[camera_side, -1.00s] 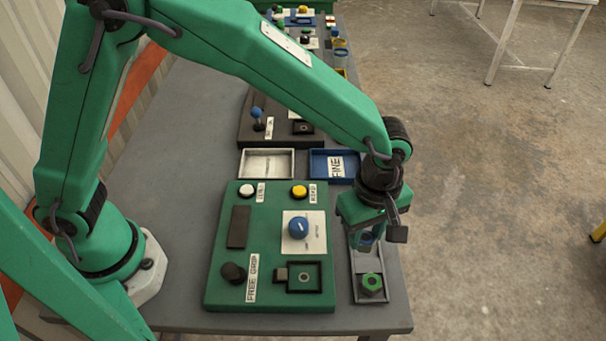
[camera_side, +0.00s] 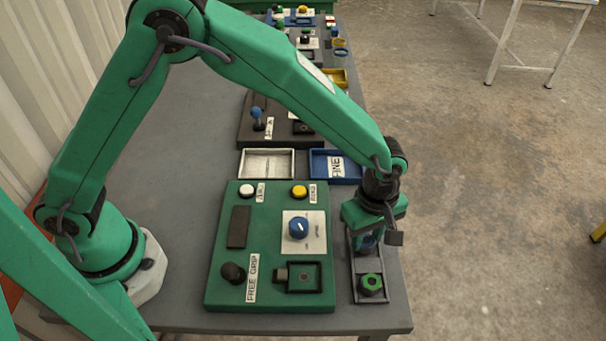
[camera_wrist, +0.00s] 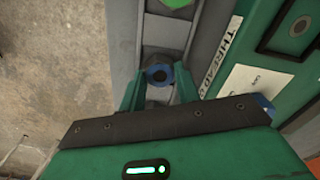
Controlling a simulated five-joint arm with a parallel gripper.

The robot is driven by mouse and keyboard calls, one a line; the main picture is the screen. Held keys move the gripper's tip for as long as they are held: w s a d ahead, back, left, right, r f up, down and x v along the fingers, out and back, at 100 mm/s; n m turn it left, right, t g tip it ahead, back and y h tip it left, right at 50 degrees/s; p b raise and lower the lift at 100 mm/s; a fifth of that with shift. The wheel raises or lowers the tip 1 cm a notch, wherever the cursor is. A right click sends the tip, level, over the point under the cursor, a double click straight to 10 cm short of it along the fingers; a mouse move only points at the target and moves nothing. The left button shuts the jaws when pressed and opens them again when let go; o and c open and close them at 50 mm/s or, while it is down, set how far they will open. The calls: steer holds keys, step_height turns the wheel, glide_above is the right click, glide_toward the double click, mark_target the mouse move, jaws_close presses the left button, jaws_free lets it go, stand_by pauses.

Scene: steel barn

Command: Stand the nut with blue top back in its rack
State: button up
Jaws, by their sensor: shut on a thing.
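The nut with blue top (camera_wrist: 159,75) is between the two green fingers of my gripper (camera_wrist: 157,88) in the wrist view. My gripper is shut on it. In the side view my gripper (camera_side: 370,236) is over the far part of the grey rack (camera_side: 385,291), and the nut is mostly hidden behind the fingers. The rack also shows in the wrist view (camera_wrist: 164,33). The nut appears upright at the rack's far compartment; I cannot tell whether its bottom touches the floor. A green-topped nut (camera_side: 371,283) stands in the near compartment.
A green panel (camera_side: 217,284) with knobs, buttons and a black-framed square recess lies just left of the rack. A blue tray (camera_side: 318,179) and a white tray (camera_side: 266,164) lie behind the panel. The table's right edge runs close beside the rack.

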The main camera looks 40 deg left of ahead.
mark_target(366, 240)
steer(key=shift+f, duration=0.2)
steer(key=o, duration=1)
step_height(366, 240, up, 12)
steer(key=shift+r, duration=0.15)
stand_by(0.5)
